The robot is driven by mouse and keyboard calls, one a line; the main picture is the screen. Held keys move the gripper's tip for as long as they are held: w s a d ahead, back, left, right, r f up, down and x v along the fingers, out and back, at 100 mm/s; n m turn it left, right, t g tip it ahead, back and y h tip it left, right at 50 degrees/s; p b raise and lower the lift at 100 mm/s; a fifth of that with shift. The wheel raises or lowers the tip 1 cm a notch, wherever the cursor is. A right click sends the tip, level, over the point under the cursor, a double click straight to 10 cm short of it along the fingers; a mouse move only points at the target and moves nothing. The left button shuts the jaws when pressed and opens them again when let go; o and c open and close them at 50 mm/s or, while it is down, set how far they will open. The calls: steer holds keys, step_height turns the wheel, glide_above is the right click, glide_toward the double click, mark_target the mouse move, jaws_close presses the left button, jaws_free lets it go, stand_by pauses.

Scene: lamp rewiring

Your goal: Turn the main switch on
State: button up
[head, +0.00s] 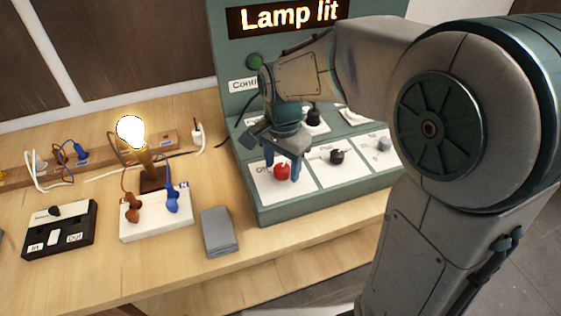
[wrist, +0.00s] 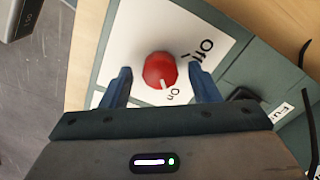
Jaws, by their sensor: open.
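The main switch is a red knob (head: 282,171) on a white plate at the front left of the green control panel (head: 300,211). In the wrist view the red knob (wrist: 160,70) has a white mark that points to the "On" label; "Off" is printed beside it. My gripper (head: 283,172) is over this plate, its fingers pointing down. In the wrist view my gripper (wrist: 160,88) has its two blue fingers apart, one on each side of the knob, with gaps between. The panel's display (head: 288,16) reads "Lamp lit", and the bulb (head: 131,131) glows.
A black knob (head: 337,156) sits on the plate to the right. A white terminal block (head: 155,224) with orange and blue plugs, a black box (head: 60,232) and a grey block (head: 219,232) stand left of the panel. Bare wood lies in front of them.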

mark_target(283, 168)
step_height(283, 168, up, 14)
steer(key=shift+p, duration=0.3)
steer(key=shift+f, duration=0.15)
stand_by(0.4)
steer(key=s+d+f+n+t, duration=0.2)
steer(key=s+d+f+n, duration=0.6)
steer(key=s+d+f, duration=0.2)
steer(key=shift+s+d+f+t, duration=0.4)
steer(key=shift+s+d, duration=0.35)
steer(key=shift+s, duration=0.35)
stand_by(0.6)
